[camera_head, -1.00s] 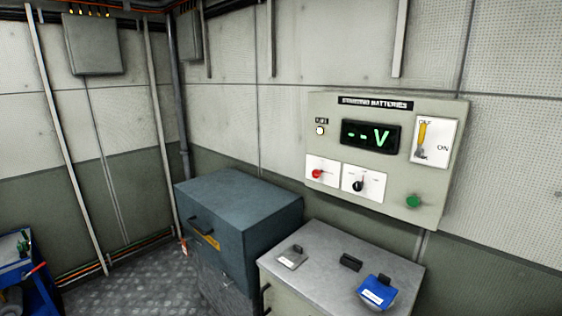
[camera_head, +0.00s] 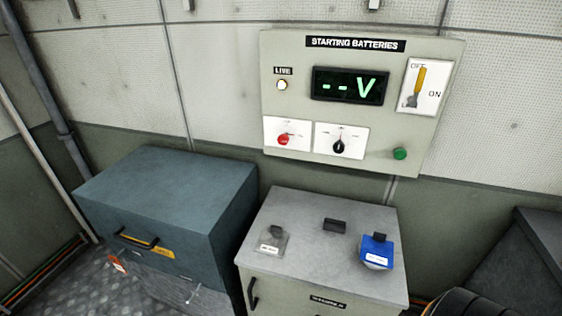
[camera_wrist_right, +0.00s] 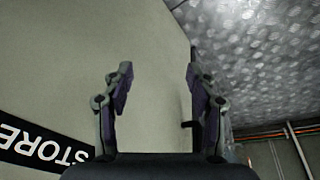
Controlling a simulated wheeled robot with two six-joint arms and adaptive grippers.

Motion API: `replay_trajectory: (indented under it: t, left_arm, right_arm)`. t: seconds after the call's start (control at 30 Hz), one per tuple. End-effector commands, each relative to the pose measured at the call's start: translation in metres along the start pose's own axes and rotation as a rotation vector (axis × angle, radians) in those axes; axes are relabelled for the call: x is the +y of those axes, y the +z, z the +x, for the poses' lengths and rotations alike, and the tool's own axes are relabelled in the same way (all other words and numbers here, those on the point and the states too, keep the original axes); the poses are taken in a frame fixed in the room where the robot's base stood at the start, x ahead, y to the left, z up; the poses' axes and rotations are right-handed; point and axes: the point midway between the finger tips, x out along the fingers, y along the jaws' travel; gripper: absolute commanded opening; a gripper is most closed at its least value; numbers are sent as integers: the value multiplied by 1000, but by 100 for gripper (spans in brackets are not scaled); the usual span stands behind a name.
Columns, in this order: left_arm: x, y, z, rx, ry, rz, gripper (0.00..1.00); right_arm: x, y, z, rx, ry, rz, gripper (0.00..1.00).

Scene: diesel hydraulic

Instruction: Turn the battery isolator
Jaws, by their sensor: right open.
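The pale "STARTING BATTERIES" panel (camera_head: 250,0) hangs on the wall in the head view. A white plate (camera_head: 440,75) marked OFF and ON carries a lever with a yellow handle (camera_head: 421,77), which stands upright with its top near OFF. A red rotary knob (camera_head: 284,139) and a black rotary knob (camera_head: 339,146) sit on white plates lower left. None is labelled legibly as the isolator. The display (camera_head: 349,87) reads "--V". My right gripper (camera_wrist_right: 158,82) is open and empty in the right wrist view, away from the panel. My left gripper is not in view.
A grey-topped cabinet (camera_head: 290,225) below the panel holds a blue item (camera_head: 376,252) and small dark items. A blue-grey chest (camera_head: 165,190) stands left. The right wrist view shows a pale surface (camera_wrist_right: 60,60) with a black "STORE" label (camera_wrist_right: 45,146).

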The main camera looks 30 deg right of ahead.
Motion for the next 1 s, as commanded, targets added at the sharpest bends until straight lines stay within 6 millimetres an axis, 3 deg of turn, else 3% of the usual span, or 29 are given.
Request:
replay_trajectory:
  t: [0.03,0.1,0.37,0.5,0.87,1.0]
  left_arm:
    - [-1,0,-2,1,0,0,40]
    - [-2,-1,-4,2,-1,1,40]
    - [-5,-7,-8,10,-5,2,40]
    - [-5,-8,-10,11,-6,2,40]
    - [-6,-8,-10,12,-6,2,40]
    - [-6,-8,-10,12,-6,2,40]
  right_arm:
    - [2,-19,-26,20,6,2,58]
    - [5,-38,-57,38,14,6,58]
    - [15,-82,-158,97,43,29,58]
    - [32,-113,-210,173,109,90,58]
    - [116,-257,-279,573,486,414,58]
    - [136,-320,-321,772,620,492,58]
